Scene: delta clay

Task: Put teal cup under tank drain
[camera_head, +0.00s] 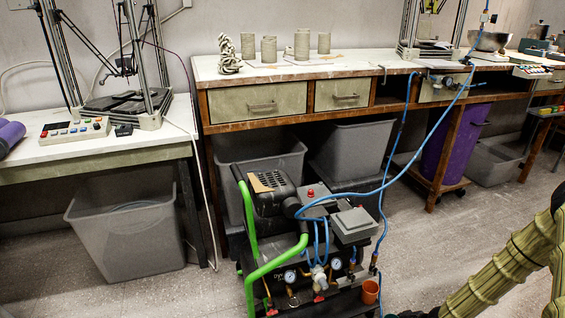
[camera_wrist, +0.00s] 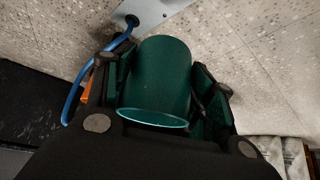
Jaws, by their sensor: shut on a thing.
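The teal cup (camera_wrist: 160,88) is between the two fingers of my gripper (camera_wrist: 158,72) in the wrist view. The fingers press on its left and right sides, and the cup is over the speckled floor. In the head view the cup is not visible, and my arm enters from the lower right. The air compressor (camera_head: 351,223), with green handles, gauges and blue hoses, stands on the floor at the lower middle. I cannot make out the tank drain; the compressor's lower part is cut off by the frame edge.
A blue hose (camera_head: 408,172) runs from the compressor up to the workbench (camera_head: 300,71). Grey bins (camera_head: 126,243) stand under the tables. Open floor (camera_head: 445,225) lies right of the compressor.

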